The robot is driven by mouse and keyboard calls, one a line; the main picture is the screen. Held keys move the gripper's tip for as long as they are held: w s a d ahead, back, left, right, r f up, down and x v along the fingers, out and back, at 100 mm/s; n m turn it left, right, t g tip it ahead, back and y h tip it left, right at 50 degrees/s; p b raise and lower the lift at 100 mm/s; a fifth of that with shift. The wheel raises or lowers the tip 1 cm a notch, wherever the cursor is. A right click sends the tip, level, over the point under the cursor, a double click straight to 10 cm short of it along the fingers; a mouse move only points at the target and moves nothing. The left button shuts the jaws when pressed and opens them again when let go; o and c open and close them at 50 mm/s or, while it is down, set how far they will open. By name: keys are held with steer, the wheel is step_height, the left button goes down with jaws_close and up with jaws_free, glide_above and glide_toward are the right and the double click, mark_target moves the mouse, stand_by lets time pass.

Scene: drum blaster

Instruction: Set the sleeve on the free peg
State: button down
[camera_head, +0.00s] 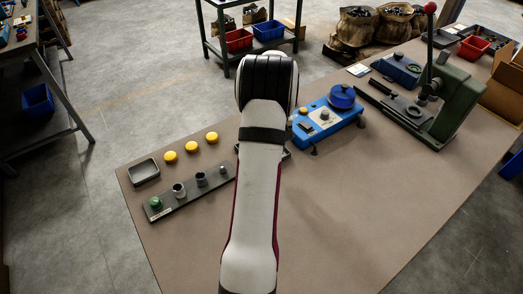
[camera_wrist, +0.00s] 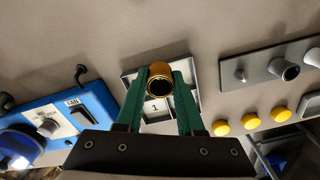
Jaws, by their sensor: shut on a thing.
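In the wrist view my gripper (camera_wrist: 160,88) has its two green fingers shut on a golden sleeve (camera_wrist: 160,68), a short ring with a dark bore facing the camera. The sleeve is over a shallow tray (camera_wrist: 131,78) marked 1; I cannot tell its height. The dark peg board (camera_head: 164,211) lies at the left of the table. Its bare peg (camera_head: 222,170) is at the right end and also shows in the wrist view (camera_wrist: 240,75). Grey sleeves (camera_head: 201,179) (camera_head: 179,190) stand on the neighbouring pegs. A green piece (camera_head: 155,203) is at the left end. My arm hides the gripper in the head view.
Several yellow caps (camera_head: 191,146) lie behind the board, with a grey tray (camera_head: 144,170) at their left. A blue device (camera_head: 325,118) stands right of my arm. A green press (camera_head: 453,98) is farther right. The table's front right is clear.

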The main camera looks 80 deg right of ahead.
steer(key=s+a+r, duration=0.2)
steer(key=s+r, duration=0.2)
steer(key=s, duration=0.2)
steer(key=w+f+n, duration=0.1)
steer(key=w+n, duration=0.1)
steer(key=w, duration=0.5)
steer(key=w+a+f+n, duration=0.1)
steer(key=w+n, duration=0.1)
steer(key=w, duration=0.5)
steer(key=w+a+f+n, duration=0.1)
steer(key=w+n, duration=0.1)
steer(key=w, duration=0.5)
steer(key=shift+a, duration=0.2)
steer(key=shift+f, duration=2.1)
steer(key=shift+f, duration=0.15)
steer(key=shift+f, duration=0.6)
steer(key=shift+f, duration=0.1)
steer(key=shift+f, duration=0.25)
steer(key=shift+f, duration=0.3)
